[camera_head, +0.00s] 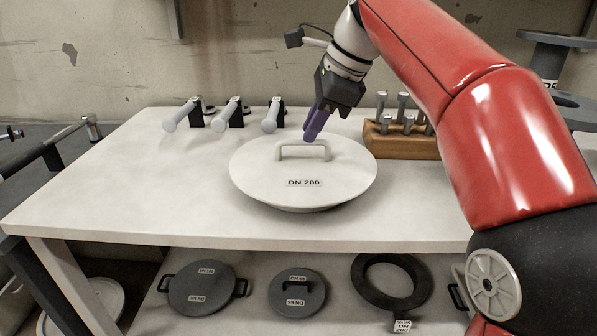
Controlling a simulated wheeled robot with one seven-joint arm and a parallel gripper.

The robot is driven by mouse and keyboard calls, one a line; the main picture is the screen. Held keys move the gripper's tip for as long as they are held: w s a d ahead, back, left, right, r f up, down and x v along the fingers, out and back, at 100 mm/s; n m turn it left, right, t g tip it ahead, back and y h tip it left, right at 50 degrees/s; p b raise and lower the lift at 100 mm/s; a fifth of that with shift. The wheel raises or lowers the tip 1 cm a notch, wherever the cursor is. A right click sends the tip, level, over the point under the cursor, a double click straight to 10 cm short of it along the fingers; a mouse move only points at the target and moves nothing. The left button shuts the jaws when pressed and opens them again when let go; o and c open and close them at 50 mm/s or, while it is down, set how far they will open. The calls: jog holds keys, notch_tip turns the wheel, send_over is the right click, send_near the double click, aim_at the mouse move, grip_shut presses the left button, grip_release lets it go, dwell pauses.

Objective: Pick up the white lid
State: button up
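The white lid (303,186) is a large round cover lying on the white tabletop. It has a raised white bar handle (303,146) near its far side and a label reading "DN 200" on its near side. My gripper (312,136) points down with purple fingers just above and beside the right end of the handle. The fingers overlap each other in this view, so their gap is hidden. The handle does not appear to be between them.
A wooden block (402,143) with several metal pegs stands to the right. Several white-handled tools (230,112) lie at the back. A lower shelf holds a dark lid (203,289), a smaller lid (297,291) and a dark ring (391,299). The table's left front is clear.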

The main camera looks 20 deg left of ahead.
aim_at(304, 143)
jog(key=b+x, duration=0.1)
jog(key=x, duration=0.3)
jog(key=shift+f, duration=0.35)
grip_shut()
jog(key=shift+r, duration=0.15)
jog(key=shift+d+r, duration=0.15)
jog(key=shift+r, duration=0.05)
jog(key=s+d+r, duration=0.1)
jog(key=d+r, duration=0.2)
jog(key=d, duration=0.3)
jog(key=s+d+r+p, duration=0.1)
jog(key=d+r, duration=0.3)
jog(key=d, duration=0.3)
jog(key=shift+d+r+p, duration=0.25)
jog(key=shift+p, duration=0.05)
